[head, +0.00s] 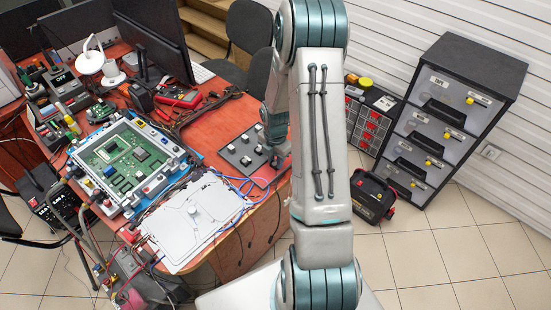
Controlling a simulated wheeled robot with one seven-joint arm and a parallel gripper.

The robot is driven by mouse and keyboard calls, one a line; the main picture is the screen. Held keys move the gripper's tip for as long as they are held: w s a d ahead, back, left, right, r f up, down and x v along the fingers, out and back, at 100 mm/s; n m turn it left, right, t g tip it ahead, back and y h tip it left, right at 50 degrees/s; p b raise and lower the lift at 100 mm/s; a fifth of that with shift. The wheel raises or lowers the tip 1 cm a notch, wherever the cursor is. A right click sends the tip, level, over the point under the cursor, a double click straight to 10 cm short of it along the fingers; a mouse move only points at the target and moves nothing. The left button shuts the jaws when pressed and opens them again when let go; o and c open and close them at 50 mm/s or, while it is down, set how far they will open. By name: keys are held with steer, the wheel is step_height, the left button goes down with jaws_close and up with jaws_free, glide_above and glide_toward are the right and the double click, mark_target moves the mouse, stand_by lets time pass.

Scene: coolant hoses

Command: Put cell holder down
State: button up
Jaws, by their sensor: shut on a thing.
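A dark grey plate with several small pale knobs, which looks like the cell holder (240,150), is at the right edge of the red desk, left of my arm. My gripper (272,157) is at the plate's right side, pointing down, partly hidden behind my own arm link. It is shut on the plate, though the fingertips are small and hard to make out. The plate looks about level and low over the desk top; I cannot tell whether it touches the desk.
A white panel (190,222) with blue hoses lies at the desk's front. A framed green circuit board (122,160) is left of it. Behind are red tools (180,97) and a monitor (152,45). A drawer cabinet (440,130) and black-red box (372,195) stand right.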

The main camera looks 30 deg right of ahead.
mark_target(275, 163)
steer(key=o, duration=1)
steer(key=shift+f, duration=0.1)
step_height(275, 163, up, 12)
steer(key=shift+s+a+r+m+t, duration=0.5)
steer(key=shift+s+a+r+m, duration=2.05)
steer(key=shift+s+m, duration=0.9)
steer(key=shift+s+a+r+m+t, duration=0.5)
steer(key=shift+s+a+r+m, duration=1.6)
steer(key=shift+s+r+m, duration=1.4)
steer(key=shift+s+a+r+m+t, duration=0.5)
steer(key=shift+s+a+r+m, duration=2.05)
steer(key=shift+m, duration=1.5)
steer(key=shift+s+d+f, duration=0.2)
steer(key=shift+d, duration=0.05)
